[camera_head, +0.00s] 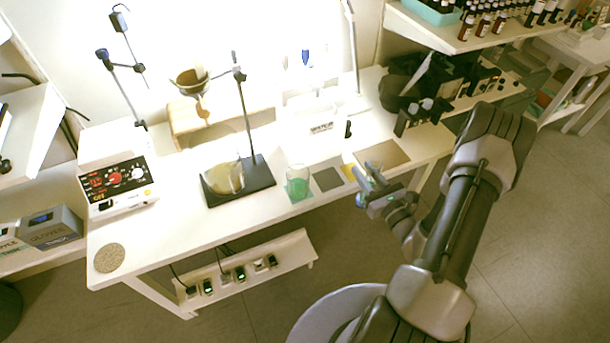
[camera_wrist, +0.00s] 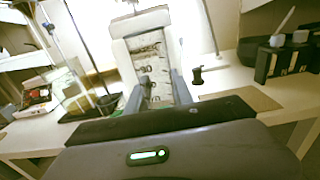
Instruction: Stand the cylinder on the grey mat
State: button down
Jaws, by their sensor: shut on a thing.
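My gripper (camera_head: 368,186) is at the front edge of the white table, right of the grey mat (camera_head: 328,180). In the wrist view my gripper (camera_wrist: 158,93) has its two fingers on either side of a pale, clear-looking cylinder (camera_wrist: 150,58) with dark printed marks. It is shut on this cylinder, which looks roughly upright. In the head view the cylinder is too small and covered to make out well. I cannot make out the grey mat in the wrist view.
A brown mat (camera_head: 388,154) lies at the right. A small black object (camera_head: 348,129) stands behind the mats.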

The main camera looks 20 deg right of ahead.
jog(key=shift+a, duration=0.15)
jog(key=b, duration=0.3)
send_near(321, 144)
jog(key=w+r, duration=0.1)
jog(key=w, duration=0.1)
jog(key=w+r, duration=0.1)
jog(key=w, duration=0.1)
jog(key=w+r, duration=0.1)
jog(key=w, duration=0.1)
jog(key=shift+a+r, duration=0.1)
jog(key=shift+r, duration=0.15)
notch_tip(321, 144, down, 3)
jog(key=shift+w+b, duration=0.1)
jog(key=shift+b, duration=1)
jog(key=shift+f, duration=0.35)
jog(key=shift+r, duration=0.2)
jog(key=shift+f, duration=0.1)
jog(key=c, duration=1.1)
grip_release()
